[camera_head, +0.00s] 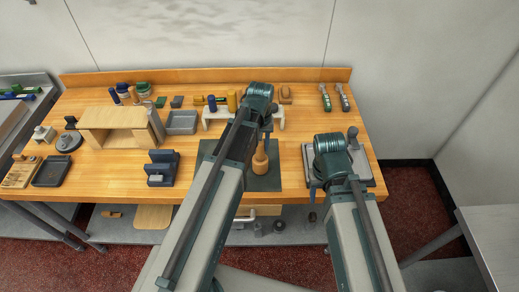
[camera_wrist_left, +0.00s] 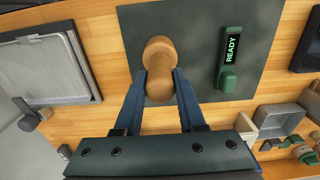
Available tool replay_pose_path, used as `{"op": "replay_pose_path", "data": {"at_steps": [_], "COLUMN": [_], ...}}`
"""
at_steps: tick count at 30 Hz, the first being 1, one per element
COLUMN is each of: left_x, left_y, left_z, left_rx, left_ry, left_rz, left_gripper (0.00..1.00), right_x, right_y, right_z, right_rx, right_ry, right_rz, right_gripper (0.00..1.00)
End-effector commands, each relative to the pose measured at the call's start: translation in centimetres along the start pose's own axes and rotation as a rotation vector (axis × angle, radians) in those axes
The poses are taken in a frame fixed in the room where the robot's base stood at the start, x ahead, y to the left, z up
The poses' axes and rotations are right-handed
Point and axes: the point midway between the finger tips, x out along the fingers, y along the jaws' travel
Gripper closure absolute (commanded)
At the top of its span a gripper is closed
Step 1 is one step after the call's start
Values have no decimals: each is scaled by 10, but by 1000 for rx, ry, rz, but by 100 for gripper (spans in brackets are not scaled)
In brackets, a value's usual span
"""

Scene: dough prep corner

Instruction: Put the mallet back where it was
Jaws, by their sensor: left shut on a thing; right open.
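The wooden mallet (camera_head: 260,162) is over the dark green mat (camera_head: 262,182) at the front middle of the bench. My left gripper (camera_wrist_left: 160,82) is shut on the mallet, with one blue finger on each side; the mallet's rounded wood also shows in the left wrist view (camera_wrist_left: 158,52). I cannot tell whether the mallet touches the mat. A green block with a READY label (camera_wrist_left: 230,50) lies on the mat beside it. My right gripper (camera_head: 313,188) is open near the grey tray at the bench's right; its fingers are partly hidden by my arm.
A white rack (camera_head: 213,115) with blue and yellow tools stands behind the mat, partly hidden by my left arm. A grey tray (camera_head: 366,177) is to the right. A grey bin (camera_head: 182,123), a wooden box (camera_head: 112,117) and a dark blue holder (camera_head: 163,167) stand left.

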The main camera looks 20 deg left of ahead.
Motion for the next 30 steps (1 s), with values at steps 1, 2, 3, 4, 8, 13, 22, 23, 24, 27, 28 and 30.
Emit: {"op": "replay_pose_path", "data": {"at_steps": [1,2,3,4,8,13,22,23,24,27,28,30], "left_x": [10,11,15,16,15,14,16,16,16,16,16,16], "left_y": [1,1,1,1,2,2,2,2,2,2,2,2], "left_z": [0,0,0,1,1,1,1,1,1,1,1,1], "left_rx": [0,0,0,0,-1,-1,-1,-1,-1,-1,-1,-1], "left_ry": [0,0,0,0,0,0,0,0,0,0,0,0], "left_rz": [0,0,0,0,0,0,0,0,0,0,0,0], "left_gripper": [100,100,100,100,100,100,31,31,31,31,31,31], "right_x": [10,11,15,16,15,14,16,16,16,16,16,15], "right_y": [-1,-1,-1,-2,-1,-1,-2,-2,-2,-2,-2,-1], "right_z": [-1,-1,-1,-1,-1,-1,-1,-1,-1,-1,-1,-1], "right_rx": [-1,-1,-2,-2,-2,-2,-2,-2,-2,-2,-2,-2], "right_ry": [0,0,0,0,0,0,0,0,0,0,0,0], "right_rz": [0,0,0,0,1,0,0,0,0,0,0,0], "right_gripper": [50,50,50,50,50,50,50,50,50,50,50,50]}}
